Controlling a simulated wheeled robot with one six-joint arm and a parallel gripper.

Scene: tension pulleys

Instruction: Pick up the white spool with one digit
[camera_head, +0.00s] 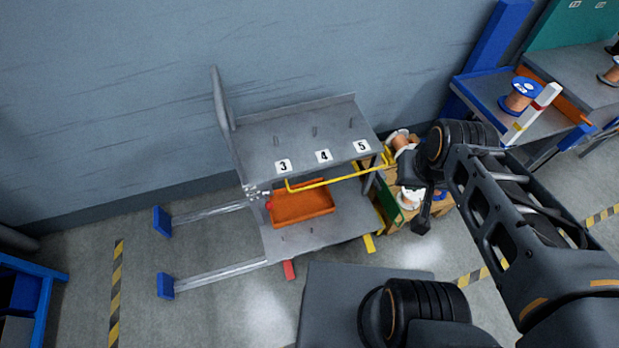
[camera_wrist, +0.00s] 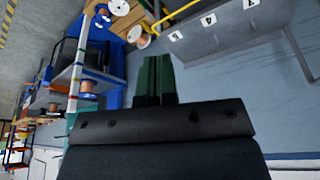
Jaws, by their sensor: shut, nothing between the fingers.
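A white spool (camera_head: 410,198) lies low in a wooden box, partly hidden by my arm. A second white-flanged spool with copper-coloured winding (camera_head: 397,138) shows higher up at the box, beside my wrist. In the wrist view, a white spool (camera_wrist: 119,7) and another pale spool (camera_wrist: 142,41) are near the top. No digit on any spool can be read. My gripper (camera_wrist: 155,58) has its green fingers together and empty, apart from the spools in that view. In the head view the fingers cannot be made out clearly.
A grey cart (camera_head: 345,140) with labels 3, 4, 5 holds an orange tray (camera_head: 303,205) and a yellow bar. The wooden box (camera_head: 393,219) stands beside it. A blue spool (camera_head: 519,96) sits on a blue-edged table at right. The floor left of the cart is mostly clear.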

